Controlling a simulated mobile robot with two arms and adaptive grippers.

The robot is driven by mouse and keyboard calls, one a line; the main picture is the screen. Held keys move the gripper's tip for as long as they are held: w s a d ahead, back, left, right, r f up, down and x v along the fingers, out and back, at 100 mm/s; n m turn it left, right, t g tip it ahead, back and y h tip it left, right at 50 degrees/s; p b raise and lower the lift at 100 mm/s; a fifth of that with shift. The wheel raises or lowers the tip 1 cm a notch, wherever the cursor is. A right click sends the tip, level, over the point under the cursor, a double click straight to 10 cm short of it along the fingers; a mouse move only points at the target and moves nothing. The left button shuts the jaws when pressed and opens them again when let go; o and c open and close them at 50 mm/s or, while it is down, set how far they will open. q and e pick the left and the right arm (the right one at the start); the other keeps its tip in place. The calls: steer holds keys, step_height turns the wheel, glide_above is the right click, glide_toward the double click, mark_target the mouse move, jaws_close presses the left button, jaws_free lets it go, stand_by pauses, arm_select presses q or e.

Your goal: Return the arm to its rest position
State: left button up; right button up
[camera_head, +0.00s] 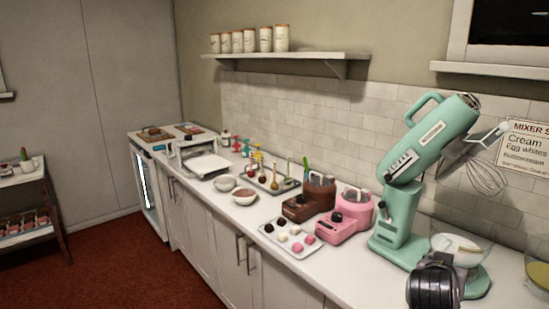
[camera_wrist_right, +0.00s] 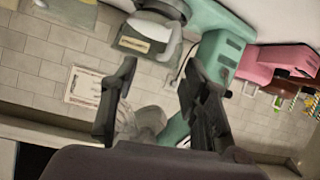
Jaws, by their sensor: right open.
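My right gripper (camera_wrist_right: 159,68) is open in the wrist view, with its two dark fingers apart. Nothing is held between them. Behind the fingers, the teal stand mixer (camera_wrist_right: 222,58) shows upside down, with its whisk partly hidden by the fingers. In the head view a dark round part of my right arm is at the lower right, in front of the mixer (camera_head: 402,200). The mixer's head is tilted up with a wire whisk (camera_head: 486,178) hanging from it. A glass bowl (camera_head: 462,246) is on its base. My left gripper does not show.
The white counter (camera_head: 335,262) runs along the tiled wall. A pink machine (camera_head: 345,218), a brown machine (camera_head: 309,199), a sweets tray (camera_head: 289,246) and small bowls (camera_head: 244,196) stand left of the mixer. Another bowl (camera_head: 538,266) is at the right edge.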

steer(key=s+a+f+n+g+y, duration=0.1)
steer(key=s+a+f+n+y, duration=0.15)
steer(key=s+f, duration=0.4)
steer(key=s+a+f+n+g+y, duration=0.15)
steer(key=s+a+f, duration=0.25)
steer(key=f, duration=0.5)
steer(key=s+a+f+n+g+y, duration=0.2)
steer(key=s+a+f, duration=0.3)
steer(key=s, duration=0.5)
steer(key=s+a+f+n+g+y, duration=0.25)
steer(key=s+a+f, duration=0.25)
steer(key=s, duration=0.5)
step_height(320, 180, down, 26)
steer(key=s+f, duration=0.1)
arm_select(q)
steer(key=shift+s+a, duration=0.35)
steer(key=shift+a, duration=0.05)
arm_select(e)
steer(key=s+d+f+g, duration=0.1)
steer(key=s+d+f, duration=0.2)
steer(key=s+f, duration=1.2)
steer(key=shift+s+d+g, duration=0.15)
steer(key=shift+s+g, duration=0.15)
steer(key=shift+s, duration=0.65)
steer(key=shift+n, duration=0.25)
